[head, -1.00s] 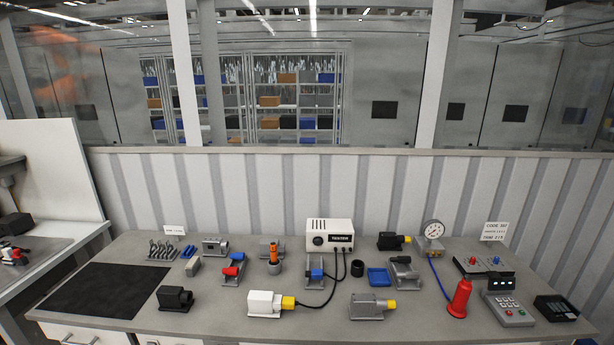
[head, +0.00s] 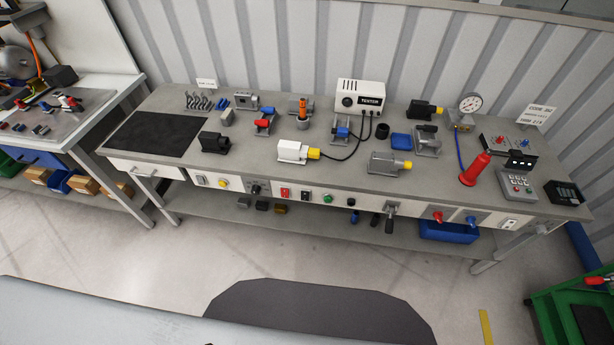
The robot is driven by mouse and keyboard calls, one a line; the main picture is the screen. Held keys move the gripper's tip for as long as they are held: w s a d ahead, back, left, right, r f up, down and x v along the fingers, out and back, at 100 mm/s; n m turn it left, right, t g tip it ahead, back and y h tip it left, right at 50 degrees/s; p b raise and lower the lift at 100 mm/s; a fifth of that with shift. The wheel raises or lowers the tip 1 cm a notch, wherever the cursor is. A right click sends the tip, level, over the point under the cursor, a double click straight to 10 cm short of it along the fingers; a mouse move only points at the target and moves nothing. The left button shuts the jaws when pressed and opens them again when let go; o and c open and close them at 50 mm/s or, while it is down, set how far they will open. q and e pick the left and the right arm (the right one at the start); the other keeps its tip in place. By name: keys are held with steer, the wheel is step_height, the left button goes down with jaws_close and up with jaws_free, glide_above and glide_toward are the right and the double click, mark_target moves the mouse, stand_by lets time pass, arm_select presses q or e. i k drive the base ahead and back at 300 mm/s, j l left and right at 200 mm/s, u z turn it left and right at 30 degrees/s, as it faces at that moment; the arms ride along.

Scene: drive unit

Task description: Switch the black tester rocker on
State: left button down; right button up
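A small black rocker (head: 305,195) sits on the front panel below the bench top, just right of a red rocker (head: 285,192) and left of a green button (head: 327,198). It is too small to tell which way it is tipped. The white tester box (head: 361,98), labelled TESTER, stands at the back of the bench, with a black knob on its face and dark cables running down from it. Neither of my grippers is in view.
A lever (head: 390,212) and red and blue handles stick out of the front panel. A green cart (head: 570,310) stands at lower right.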

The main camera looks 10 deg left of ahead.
mark_target(305, 196)
steer(key=k+l+u, duration=0.2)
steer(key=k, duration=0.3)
steer(key=k+l+u, duration=0.2)
steer(key=k, duration=0.3)
